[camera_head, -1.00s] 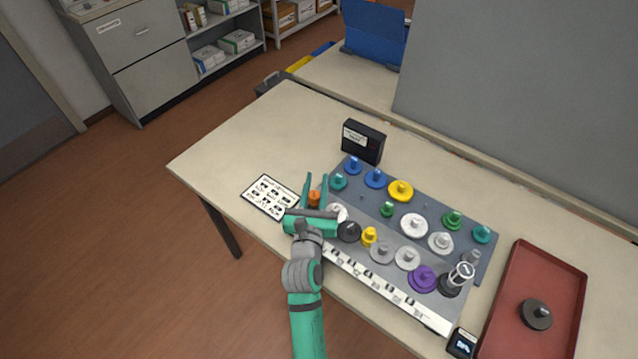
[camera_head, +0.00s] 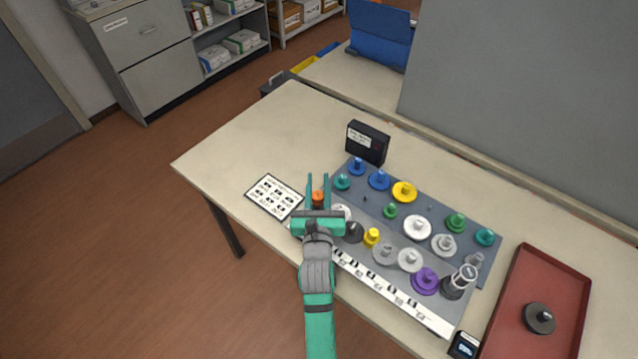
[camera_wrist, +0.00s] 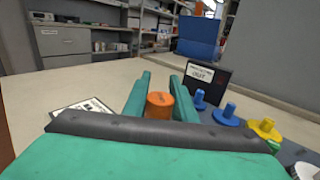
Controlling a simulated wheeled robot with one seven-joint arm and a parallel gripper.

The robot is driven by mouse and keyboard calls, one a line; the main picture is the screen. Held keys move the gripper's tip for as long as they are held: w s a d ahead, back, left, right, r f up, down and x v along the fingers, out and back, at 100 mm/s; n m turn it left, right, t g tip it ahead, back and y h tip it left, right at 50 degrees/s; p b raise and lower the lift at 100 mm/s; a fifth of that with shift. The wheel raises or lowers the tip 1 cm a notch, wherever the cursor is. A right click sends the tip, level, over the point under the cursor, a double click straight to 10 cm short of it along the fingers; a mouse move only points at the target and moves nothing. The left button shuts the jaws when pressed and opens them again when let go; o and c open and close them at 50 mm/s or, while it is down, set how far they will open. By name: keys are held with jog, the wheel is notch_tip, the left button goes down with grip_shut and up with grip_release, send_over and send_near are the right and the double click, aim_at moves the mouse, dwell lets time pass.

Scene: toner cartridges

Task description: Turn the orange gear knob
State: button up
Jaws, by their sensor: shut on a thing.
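The orange gear knob (camera_head: 318,197) sits at the left end of the grey gear board (camera_head: 360,209). My gripper (camera_head: 318,188) reaches over the board's left end from the front, with one finger on each side of the knob. In the wrist view the orange knob (camera_wrist: 159,105) stands upright between the two green fingers (camera_wrist: 158,98), and they are closed on it. The orange gear's lower part is hidden behind my gripper's palm.
Several gears stand close to the right, including a teal one (camera_head: 342,182) and a black one (camera_head: 353,232). A black box (camera_head: 367,142) stands behind the board. A printed card (camera_head: 274,197) lies to the left. A red tray (camera_head: 545,280) holds a dark gear at the right.

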aim_at(318, 202)
jog(key=o, duration=1)
jog(key=shift+o, duration=0.2)
jog(key=s, duration=1.1)
jog(key=shift+d, duration=0.15)
